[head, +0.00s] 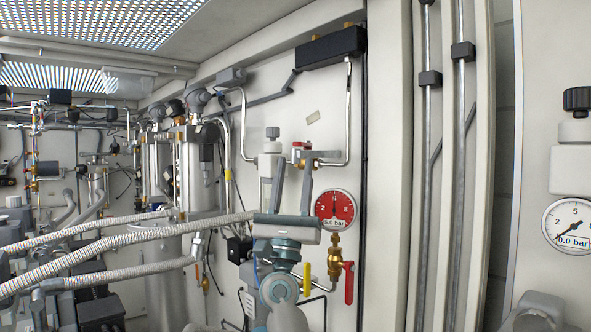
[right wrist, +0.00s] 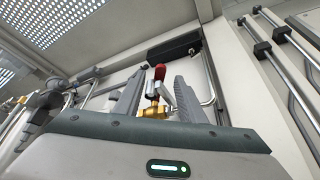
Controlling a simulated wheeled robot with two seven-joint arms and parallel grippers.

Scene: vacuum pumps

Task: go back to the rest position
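My right gripper (head: 293,163) is in front of the wall panel, with its fingers pointing up. The two fingers stand apart with nothing held between them. In the right wrist view the open fingers (right wrist: 157,88) frame a brass valve with a red handle (right wrist: 158,74), with gaps on both sides; it appears to lie beyond them. In the head view this valve (head: 298,147) shows partly behind the fingers. My left gripper is in neither view.
A red gauge (head: 335,209) reading 5.0 bar is close to the right of my gripper, above a brass valve with a red lever (head: 349,283). Ribbed hoses (head: 110,243) run at left. A white gauge (head: 570,224) reads 0.0 bar. A black box (head: 330,47) is above.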

